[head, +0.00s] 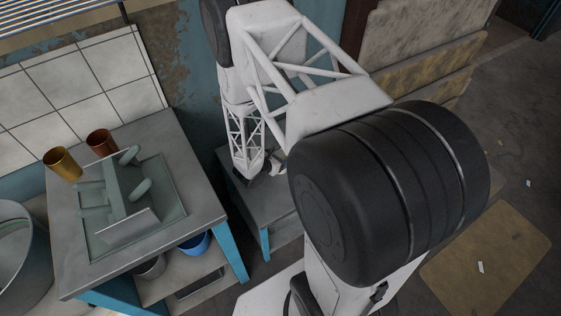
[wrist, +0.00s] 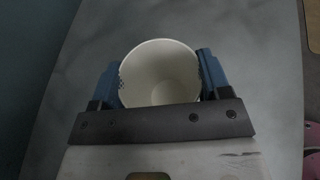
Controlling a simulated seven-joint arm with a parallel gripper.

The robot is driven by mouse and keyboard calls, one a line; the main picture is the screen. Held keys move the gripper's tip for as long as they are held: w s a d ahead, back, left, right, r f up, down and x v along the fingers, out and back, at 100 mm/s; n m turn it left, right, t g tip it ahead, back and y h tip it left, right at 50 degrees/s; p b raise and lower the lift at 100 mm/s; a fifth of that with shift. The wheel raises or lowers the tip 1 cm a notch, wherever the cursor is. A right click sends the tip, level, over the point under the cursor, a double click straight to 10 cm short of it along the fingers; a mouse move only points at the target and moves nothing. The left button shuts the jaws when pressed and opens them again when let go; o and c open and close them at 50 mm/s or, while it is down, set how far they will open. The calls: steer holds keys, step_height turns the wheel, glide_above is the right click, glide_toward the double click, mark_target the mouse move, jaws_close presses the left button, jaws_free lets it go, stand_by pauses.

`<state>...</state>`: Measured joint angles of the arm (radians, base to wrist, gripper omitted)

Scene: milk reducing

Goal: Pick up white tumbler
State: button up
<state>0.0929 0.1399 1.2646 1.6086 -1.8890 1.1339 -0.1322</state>
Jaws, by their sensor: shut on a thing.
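The white tumbler (wrist: 160,72) shows in the wrist view with its round open mouth toward the camera. It looks empty, and small dark checks mark its outside near both fingers. My gripper (wrist: 161,82) has its two blue fingers against opposite sides of the tumbler and is shut on it. A grey surface lies behind the tumbler; I cannot tell whether the tumbler touches it. In the head view my arm reaches down over a low grey table (head: 258,212), and the gripper and tumbler are mostly hidden behind the arm.
In the head view, a workbench (head: 208,207) at left bears a gold cup (head: 62,164), a copper cup (head: 102,143) and a pale green fixture (head: 122,200). A blue container (head: 196,243) stands on its lower shelf. A tiled wall (head: 85,80) stands behind.

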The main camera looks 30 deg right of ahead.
steer(key=shift+r, duration=0.15)
steer(key=shift+r, duration=0.75)
step_height(320, 180, up, 2)
steer(key=shift+r, duration=0.1)
steer(key=s+a, duration=0.2)
steer(key=s, duration=0.5)
steer(key=s+a+r, duration=0.1)
steer(key=s+a, duration=0.2)
steer(key=s, duration=0.5)
steer(key=shift+a, duration=0.15)
